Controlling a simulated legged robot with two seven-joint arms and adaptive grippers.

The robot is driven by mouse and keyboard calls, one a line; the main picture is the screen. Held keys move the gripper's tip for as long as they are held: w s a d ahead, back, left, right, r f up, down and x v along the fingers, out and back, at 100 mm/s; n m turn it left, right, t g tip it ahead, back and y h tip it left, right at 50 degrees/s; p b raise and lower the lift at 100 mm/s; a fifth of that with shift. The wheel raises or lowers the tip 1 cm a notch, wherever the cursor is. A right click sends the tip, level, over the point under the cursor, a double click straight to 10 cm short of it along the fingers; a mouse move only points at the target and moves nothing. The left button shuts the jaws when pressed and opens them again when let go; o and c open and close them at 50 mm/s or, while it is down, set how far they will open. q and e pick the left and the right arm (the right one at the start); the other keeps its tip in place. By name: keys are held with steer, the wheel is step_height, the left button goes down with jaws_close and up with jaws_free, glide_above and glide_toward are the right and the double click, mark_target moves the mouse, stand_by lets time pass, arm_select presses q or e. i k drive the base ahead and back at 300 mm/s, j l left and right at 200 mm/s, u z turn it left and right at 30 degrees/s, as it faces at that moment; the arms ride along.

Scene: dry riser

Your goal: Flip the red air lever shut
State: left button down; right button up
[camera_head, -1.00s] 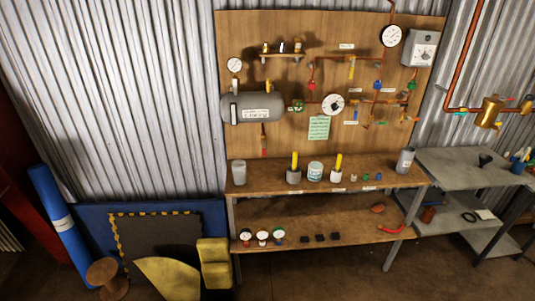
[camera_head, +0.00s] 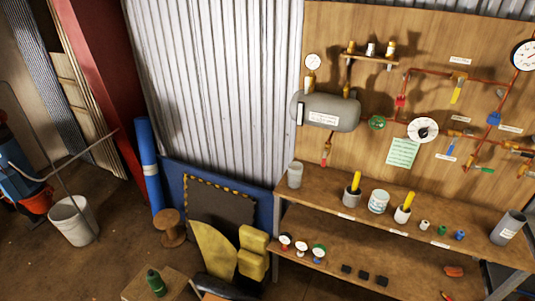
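A red lever (camera_head: 326,157) hangs below the grey tank (camera_head: 330,112) on the wooden wall board; it points downward from a short brass fitting. A second red handle (camera_head: 400,102) sits on the copper pipe to the right of the tank. Which one is the air lever cannot be read from the labels, which are too small. A green round handwheel (camera_head: 377,123) is between the tank and a white dial (camera_head: 422,130). Neither of my grippers shows in the view.
A wooden bench (camera_head: 330,198) with cups and small parts stands below the board. To the left are a blue roll (camera_head: 149,170), a wooden spool (camera_head: 170,228), yellow blocks (camera_head: 253,252) and a white bucket (camera_head: 73,220). Floor between bucket and spool is clear.

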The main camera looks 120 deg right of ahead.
mark_target(323, 159)
steer(key=k+u, duration=0.25)
steer(key=u, duration=0.25)
steer(key=k+u, duration=0.3)
steer(key=u, duration=0.2)
steer(key=k+l+z, duration=0.1)
steer(key=z, duration=1.1)
steer(key=l+z, duration=0.15)
steer(key=z, duration=0.55)
steer(key=l+z, duration=0.1)
steer(key=z, duration=0.65)
steer(key=l+z, duration=0.1)
steer(key=z, duration=0.6)
steer(key=l+z, duration=0.1)
steer(key=z, duration=1.35)
steer(key=i+z, duration=0.1)
steer(key=z, duration=1.35)
steer(key=i+j, duration=0.05)
